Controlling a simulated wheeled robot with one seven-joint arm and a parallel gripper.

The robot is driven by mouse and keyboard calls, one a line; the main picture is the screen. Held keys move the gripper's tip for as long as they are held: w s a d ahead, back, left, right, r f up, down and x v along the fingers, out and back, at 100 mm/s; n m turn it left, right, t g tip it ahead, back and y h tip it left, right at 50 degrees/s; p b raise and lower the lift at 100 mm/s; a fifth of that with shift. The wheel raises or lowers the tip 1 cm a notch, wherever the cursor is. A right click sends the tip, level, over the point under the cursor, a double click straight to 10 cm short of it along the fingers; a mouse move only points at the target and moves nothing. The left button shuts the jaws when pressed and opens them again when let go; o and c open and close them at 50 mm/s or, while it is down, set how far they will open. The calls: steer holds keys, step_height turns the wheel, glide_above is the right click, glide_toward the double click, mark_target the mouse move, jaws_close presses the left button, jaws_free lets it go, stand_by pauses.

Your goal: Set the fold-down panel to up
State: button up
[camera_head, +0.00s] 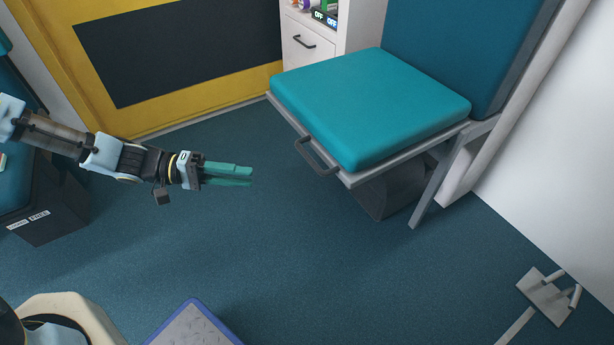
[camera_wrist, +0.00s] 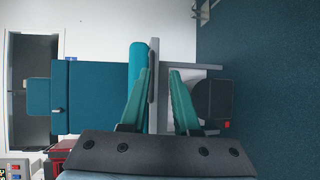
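The fold-down panel appears to be the seat with a teal cushion (camera_head: 370,105), on a grey frame with a dark bar handle (camera_head: 317,157) at its front edge. It lies down, roughly level, with a leg under it. My gripper (camera_head: 252,175) is left of the handle, apart from it, pointing toward the seat. Its teal fingers are open with nothing between them. In the wrist view, which is turned sideways, the cushion (camera_wrist: 137,60) shows edge-on. The handle (camera_wrist: 153,75) shows ahead, between the fingertips (camera_wrist: 160,71) in the picture.
A teal backrest (camera_head: 445,50) stands behind the seat by the white wall. A white drawer cabinet (camera_head: 313,47) is behind it. A dark box (camera_head: 45,212) stands at left. The blue floor (camera_head: 270,250) before the seat is clear.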

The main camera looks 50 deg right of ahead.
mark_target(309, 157)
steer(key=s+d+h+b, duration=0.1)
steer(key=s+d, duration=0.1)
steer(key=d, duration=0.2)
steer(key=s+d+f+h+b, duration=0.1)
steer(key=s+d+h, duration=0.1)
steer(key=d, duration=0.3)
steer(key=s+d+h+b, duration=0.1)
steer(key=s+d+b, duration=0.1)
steer(key=s+d, duration=0.2)
steer(key=shift+s+d+f+g+h, duration=0.15)
steer(key=shift+d+g+h, duration=0.15)
steer(key=shift+d+g, duration=0.15)
jaws_close()
stand_by(1.0)
